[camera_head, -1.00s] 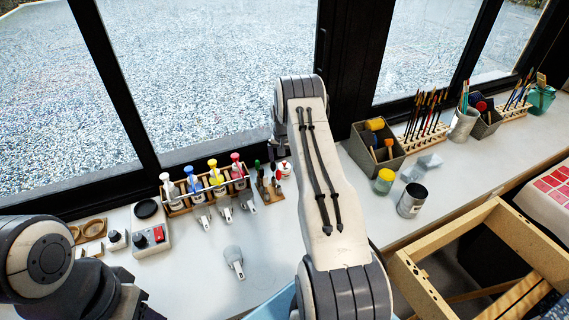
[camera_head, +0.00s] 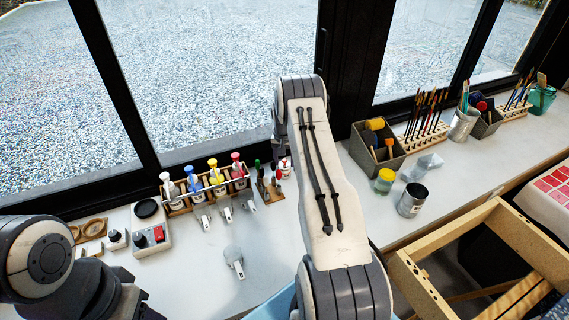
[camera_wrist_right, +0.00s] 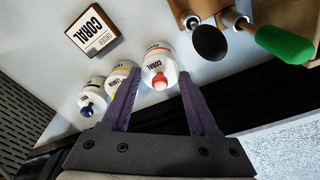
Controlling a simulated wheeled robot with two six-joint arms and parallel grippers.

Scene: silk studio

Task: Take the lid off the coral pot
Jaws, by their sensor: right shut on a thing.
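The coral pot (camera_wrist_right: 158,64) is a small white jar with a CORAL label and a coral-red lid (camera_wrist_right: 160,82). In the right wrist view it sits between the two fingers of my right gripper (camera_wrist_right: 160,76), which is shut on it, with the lid facing the palm. In the head view a sliver of the coral pot (camera_head: 285,167) shows beside my right arm, which hides most of the gripper. Whether the pot touches the table is unclear. My left arm shows at the lower left of the head view, but its gripper cannot be made out.
A lemon-labelled pot (camera_wrist_right: 118,75) and a blue-lidded pot (camera_wrist_right: 90,100) stand beside the coral one. A wooden CORAL sign (camera_wrist_right: 92,29) lies near. A block with green and dark handles (camera_head: 268,185) and a bottle rack (camera_head: 205,194) stand left of the pot.

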